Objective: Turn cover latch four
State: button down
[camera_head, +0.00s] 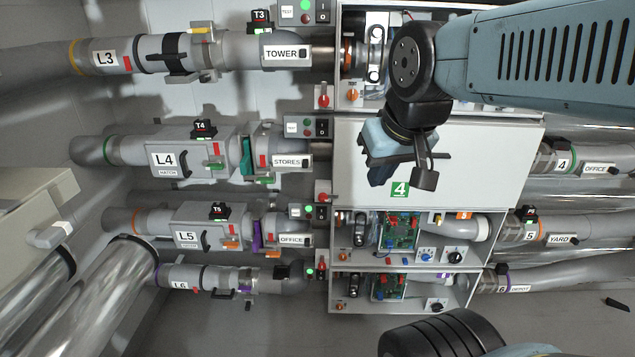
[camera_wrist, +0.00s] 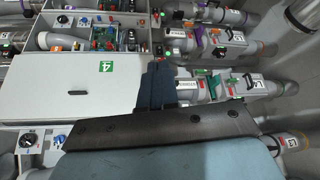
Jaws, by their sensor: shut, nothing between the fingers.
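Cover four is a flat white panel (camera_head: 485,165) with a green number 4 label (camera_head: 400,189) at its lower edge. It lies closed over its box. In the wrist view the cover (camera_wrist: 60,92) fills the left, with its label (camera_wrist: 106,68) left of the fingers. My gripper (camera_head: 381,178) is shut and empty in front of the cover's left part. Its dark fingers (camera_wrist: 157,70) stand together by the cover's edge in the wrist view. Whether the fingers touch anything is unclear.
Open boxes with circuit boards (camera_head: 399,231) and knobs lie below the cover. Tube L4 (camera_head: 164,159) and the STORES tube end (camera_head: 290,161) lead in from the left. A red knob (camera_head: 323,198) sits left of the boxes. My arm crosses the upper right.

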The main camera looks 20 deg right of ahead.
aim_at(323, 197)
jog(key=u, duration=0.5)
jog(key=i, duration=0.15)
jog(key=z, duration=2.7)
jog(key=k, duration=0.9)
jog(key=u, duration=1.05)
